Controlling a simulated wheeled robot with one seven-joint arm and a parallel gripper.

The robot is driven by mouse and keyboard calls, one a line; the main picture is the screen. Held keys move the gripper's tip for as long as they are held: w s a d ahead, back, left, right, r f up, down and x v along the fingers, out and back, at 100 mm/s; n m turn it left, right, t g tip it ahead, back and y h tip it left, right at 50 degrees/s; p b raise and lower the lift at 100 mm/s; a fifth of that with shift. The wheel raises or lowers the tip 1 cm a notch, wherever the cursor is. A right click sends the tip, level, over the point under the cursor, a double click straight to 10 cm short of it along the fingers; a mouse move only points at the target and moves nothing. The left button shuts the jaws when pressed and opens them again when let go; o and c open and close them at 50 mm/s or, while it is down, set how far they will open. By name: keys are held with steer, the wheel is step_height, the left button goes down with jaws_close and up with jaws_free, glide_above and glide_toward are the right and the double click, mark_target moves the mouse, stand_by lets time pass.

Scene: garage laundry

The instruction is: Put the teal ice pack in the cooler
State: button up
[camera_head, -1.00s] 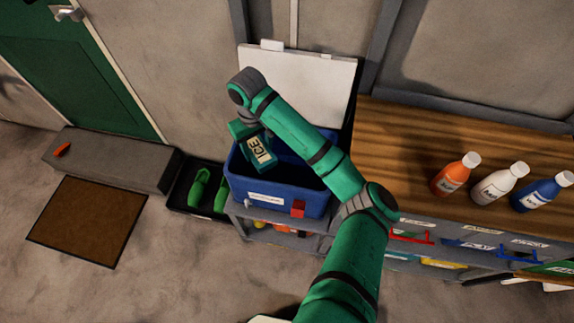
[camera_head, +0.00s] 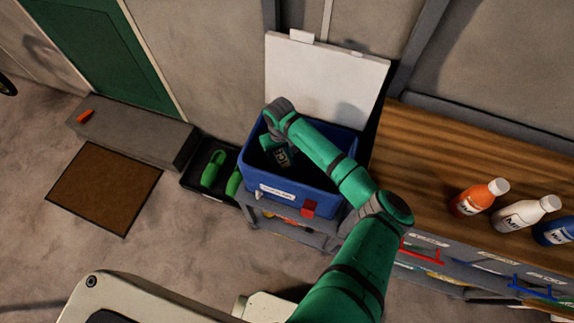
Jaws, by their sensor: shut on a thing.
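The fingertips are mostly hidden by the wrist, and I cannot tell whether the pack touches the cooler floor.
A wooden bench (camera_head: 445,160) with orange (camera_head: 478,198), white (camera_head: 526,212) and blue (camera_head: 555,231) bottles stands at right. A black tray (camera_head: 219,193) with green shoes sits left of the cooler. A doormat (camera_head: 104,188) and grey step (camera_head: 135,135) lie further left.

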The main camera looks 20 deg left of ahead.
mark_target(281, 156)
steer(key=shift+d+f, duration=0.1)
steer(key=shift+f, duration=3)
steer(key=shift+f, duration=0.3)
steer(key=o, duration=1.4)
steer(key=shift+c, duration=0.2)
step_height(281, 156, up, 13)
steer(key=shift+f, duration=0.2)
